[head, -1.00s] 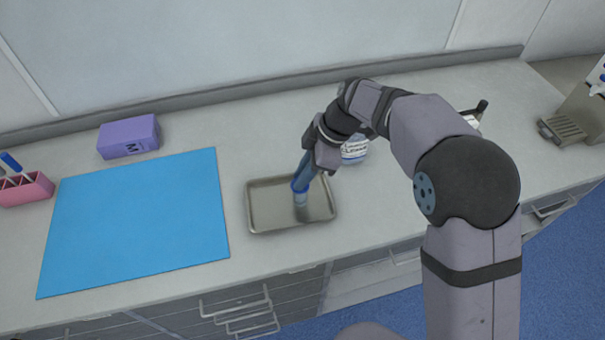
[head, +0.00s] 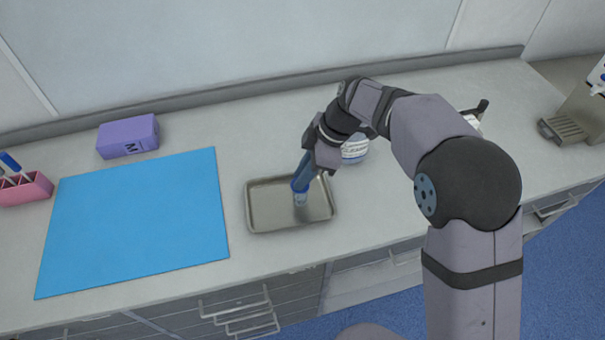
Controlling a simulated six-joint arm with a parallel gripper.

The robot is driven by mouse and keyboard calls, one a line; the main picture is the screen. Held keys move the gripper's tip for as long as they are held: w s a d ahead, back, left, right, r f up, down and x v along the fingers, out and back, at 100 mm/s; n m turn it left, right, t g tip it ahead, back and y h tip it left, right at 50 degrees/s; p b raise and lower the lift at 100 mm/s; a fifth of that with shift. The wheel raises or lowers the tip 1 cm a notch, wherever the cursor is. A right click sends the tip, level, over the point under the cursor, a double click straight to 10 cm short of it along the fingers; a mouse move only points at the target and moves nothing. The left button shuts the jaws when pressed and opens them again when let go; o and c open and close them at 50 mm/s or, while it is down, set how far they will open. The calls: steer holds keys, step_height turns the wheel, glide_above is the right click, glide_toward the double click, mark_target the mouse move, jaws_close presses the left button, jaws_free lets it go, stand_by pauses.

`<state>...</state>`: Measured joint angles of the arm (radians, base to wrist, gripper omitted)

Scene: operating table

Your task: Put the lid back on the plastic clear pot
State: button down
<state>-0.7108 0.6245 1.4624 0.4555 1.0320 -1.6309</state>
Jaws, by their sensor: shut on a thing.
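The clear plastic pot (head: 300,199) stands in the metal tray (head: 262,221), toward its right side. My gripper (head: 300,184) is directly over the pot, pointing down and slightly left. It is shut on the blue lid (head: 300,189), which is at the pot's mouth. The fingers largely hide the lid. I cannot tell whether the lid sits flush on the rim.
A white labelled tub (head: 354,149) stands behind my gripper, partly hidden by the arm. A blue mat (head: 135,225) lies to the left, with a purple box (head: 128,137) behind it and a pink holder (head: 24,188) at the far left. The tray's left part is empty.

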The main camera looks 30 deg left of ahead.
steer(key=c, duration=1.1)
jaws_free()
steer(key=shift+r, duration=0.1)
steer(key=shift+r+p, duration=2.15)
steer(key=shift+r, duration=1.25)
steer(key=shift+c, duration=0.6)
jaws_close()
steer(key=shift+f, duration=0.2)
